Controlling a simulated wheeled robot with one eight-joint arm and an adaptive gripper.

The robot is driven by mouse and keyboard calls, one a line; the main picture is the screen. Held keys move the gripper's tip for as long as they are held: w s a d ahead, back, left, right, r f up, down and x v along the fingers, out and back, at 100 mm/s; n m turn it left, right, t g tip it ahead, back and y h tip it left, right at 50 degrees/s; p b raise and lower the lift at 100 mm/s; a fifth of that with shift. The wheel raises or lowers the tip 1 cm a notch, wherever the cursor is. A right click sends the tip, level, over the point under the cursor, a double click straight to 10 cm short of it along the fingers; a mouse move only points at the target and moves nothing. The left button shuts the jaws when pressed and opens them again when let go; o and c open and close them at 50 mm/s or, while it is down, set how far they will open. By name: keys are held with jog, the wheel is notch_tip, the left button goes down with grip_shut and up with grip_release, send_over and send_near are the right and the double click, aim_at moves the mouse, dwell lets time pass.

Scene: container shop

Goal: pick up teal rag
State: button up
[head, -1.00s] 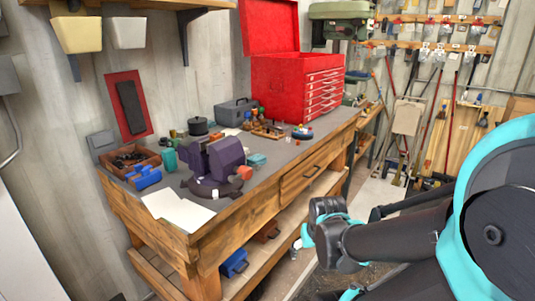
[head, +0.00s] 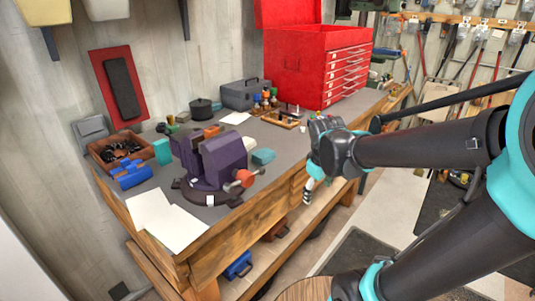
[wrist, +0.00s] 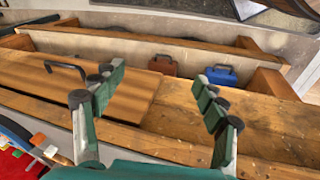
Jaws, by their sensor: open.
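A small teal, soft-looking lump (head: 263,157), which looks like the teal rag, lies on the grey bench top just right of the purple vise (head: 212,162). A second teal item (head: 162,152), more upright and block-like, stands left of the vise by the wooden box. My gripper (head: 309,192) hangs at the bench's front edge, to the right of the teal lump and apart from it. In the wrist view my gripper (wrist: 158,80) is open and empty, over the bench's front edge and lower shelf. No teal rag shows there.
White paper sheets (head: 165,220) lie at the bench's near end. A blue item (head: 131,174) and a wooden box of dark parts (head: 122,150) are at the left. A red tool chest (head: 318,75) stands at the back. A blue case (wrist: 220,75) sits on the lower shelf.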

jog(key=w+a+r+n, duration=0.2)
jog(key=a+r+n, duration=0.1)
jog(key=w+a+r+n, duration=0.2)
jog(key=a+r+n, duration=0.1)
jog(key=r, duration=0.1)
jog(key=w+a+r+n+h, duration=0.1)
jog(key=w+a+r+n, duration=0.1)
jog(key=a+r+n, duration=0.1)
jog(key=shift+a+r, duration=0.5)
jog(key=a+r+n+h, duration=0.1)
jog(key=a+r+n, duration=0.9)
jog(key=a+r, duration=0.25)
send_over(264, 152)
jog(key=s+a, duration=0.2)
jog(key=f, duration=1)
jog(key=shift+d+f, duration=0.25)
jog(key=shift+f, duration=0.05)
jog(key=shift+x, duration=2.75)
jog(key=shift+s, duration=0.1)
jog(key=c, duration=1.1)
